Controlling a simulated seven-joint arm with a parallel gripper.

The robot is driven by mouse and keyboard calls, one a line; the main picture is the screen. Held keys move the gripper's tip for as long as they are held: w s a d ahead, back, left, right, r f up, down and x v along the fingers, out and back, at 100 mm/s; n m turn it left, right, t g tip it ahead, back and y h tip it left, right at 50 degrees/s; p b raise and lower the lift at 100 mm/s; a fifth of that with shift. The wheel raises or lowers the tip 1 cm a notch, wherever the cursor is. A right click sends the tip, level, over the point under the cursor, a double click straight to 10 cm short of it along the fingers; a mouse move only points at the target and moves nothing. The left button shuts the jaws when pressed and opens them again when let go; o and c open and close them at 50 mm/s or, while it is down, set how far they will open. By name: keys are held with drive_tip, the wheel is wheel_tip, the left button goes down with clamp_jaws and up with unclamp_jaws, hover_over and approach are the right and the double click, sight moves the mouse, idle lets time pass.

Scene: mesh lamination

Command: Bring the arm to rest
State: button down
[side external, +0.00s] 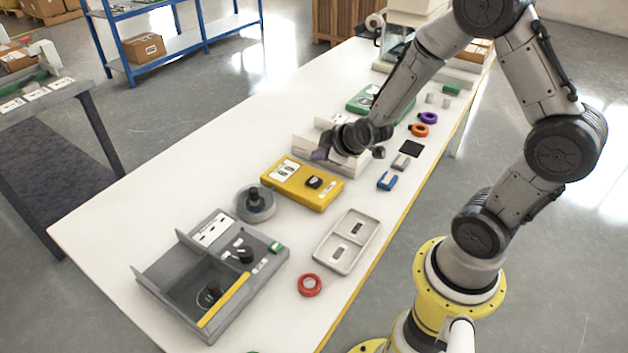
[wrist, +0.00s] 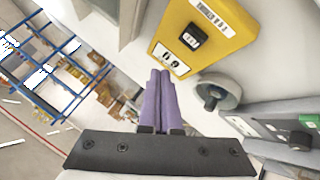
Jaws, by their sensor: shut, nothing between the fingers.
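My gripper (side external: 320,154) is raised above the white table (side external: 215,140), over the area of a white box behind the yellow device. In the wrist view its two purple fingers (wrist: 157,98) are pressed together, with nothing between them. The yellow device (side external: 302,184) lies on the table just in front of the gripper, and it also shows in the wrist view (wrist: 205,35). The gripper appears apart from it. The white box (side external: 330,157) is partly hidden by my wrist.
A grey open tray unit (side external: 211,272), a round grey weight-like object (side external: 256,204), a pale two-compartment tray (side external: 347,241) and a red ring (side external: 310,285) stand nearer the front. Purple (side external: 428,118) and orange (side external: 419,130) rings lie farther back. The table's left side is clear.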

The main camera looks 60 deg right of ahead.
idle(0.4)
drive_tip(key=w+a+r+t, duration=0.2)
drive_tip(key=a+r+t, duration=0.15)
drive_tip(key=r, duration=0.95)
drive_tip(key=s+a+r+y, duration=0.2)
drive_tip(key=s+a+r, duration=0.3)
drive_tip(key=s+r, duration=0.15)
drive_tip(key=s+a+f+m+g, duration=0.1)
drive_tip(key=s+m+g, duration=0.1)
drive_tip(key=s, duration=0.7)
drive_tip(key=s+a+f+m+g, duration=0.1)
drive_tip(key=s+m+g, duration=0.2)
drive_tip(key=s, duration=0.5)
drive_tip(key=shift+s+f+g+y, duration=0.35)
drive_tip(key=shift+s+g+y, duration=0.05)
drive_tip(key=shift+g, duration=0.45)
